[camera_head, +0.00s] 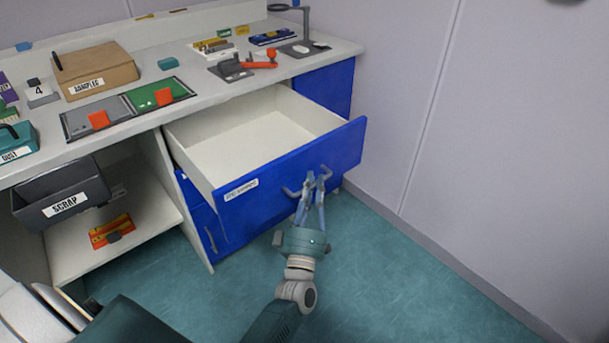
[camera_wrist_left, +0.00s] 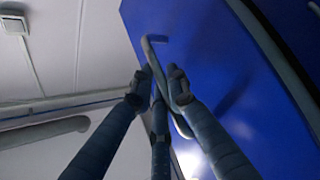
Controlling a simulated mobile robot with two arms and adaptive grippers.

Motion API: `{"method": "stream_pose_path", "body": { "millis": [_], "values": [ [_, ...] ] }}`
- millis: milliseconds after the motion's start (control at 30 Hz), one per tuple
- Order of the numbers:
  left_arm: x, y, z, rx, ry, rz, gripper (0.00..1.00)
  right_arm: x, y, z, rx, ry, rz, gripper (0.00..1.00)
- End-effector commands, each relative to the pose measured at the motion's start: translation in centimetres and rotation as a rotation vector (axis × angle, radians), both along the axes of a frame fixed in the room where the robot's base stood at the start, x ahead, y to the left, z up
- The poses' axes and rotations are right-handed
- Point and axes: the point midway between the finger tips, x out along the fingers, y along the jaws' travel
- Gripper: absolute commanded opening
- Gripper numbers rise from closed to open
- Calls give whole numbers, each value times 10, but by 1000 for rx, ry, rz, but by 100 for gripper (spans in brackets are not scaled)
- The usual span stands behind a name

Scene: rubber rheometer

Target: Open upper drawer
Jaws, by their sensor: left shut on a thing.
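The upper drawer (camera_head: 300,185) has a blue front with a white label and a pale, empty inside. It stands pulled well out from under the worktop in the head view. My left gripper (camera_head: 314,180) is at the middle of the drawer front, shut on the drawer handle (camera_head: 291,191). In the left wrist view the fingers (camera_wrist_left: 160,84) close around the grey bar of the handle (camera_wrist_left: 155,50), against the blue front (camera_wrist_left: 220,60). My right gripper is not in view.
A lower blue drawer (camera_head: 205,225) is closed below. The worktop (camera_head: 190,60) carries a cardboard box (camera_head: 97,70), green and grey mats, and a lamp stand (camera_head: 304,25). A scrap bin (camera_head: 62,195) sits at the left. Green floor (camera_head: 400,285) is clear at the right, beside the wall.

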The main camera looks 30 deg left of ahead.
Motion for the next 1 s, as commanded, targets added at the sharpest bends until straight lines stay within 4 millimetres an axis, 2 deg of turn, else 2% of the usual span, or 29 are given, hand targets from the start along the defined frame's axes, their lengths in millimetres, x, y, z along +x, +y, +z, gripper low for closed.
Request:
{"method": "stream_pose_path", "body": {
  "millis": [433, 467, 500, 833, 1000],
  "values": [
    [-3, -3, -2, 2, 2, 3, 0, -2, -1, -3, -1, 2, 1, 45],
    [-3, -3, -2, 2, 2, 3, 19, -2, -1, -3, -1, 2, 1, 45],
    [-3, -4, -2, 1, 3, 3, 24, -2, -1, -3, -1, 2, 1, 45],
    [-4, -5, -2, 0, 2, 1, 24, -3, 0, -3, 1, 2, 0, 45],
    [-23, -11, -11, 0, 5, 1, 24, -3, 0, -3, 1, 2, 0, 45]
  ]
}}
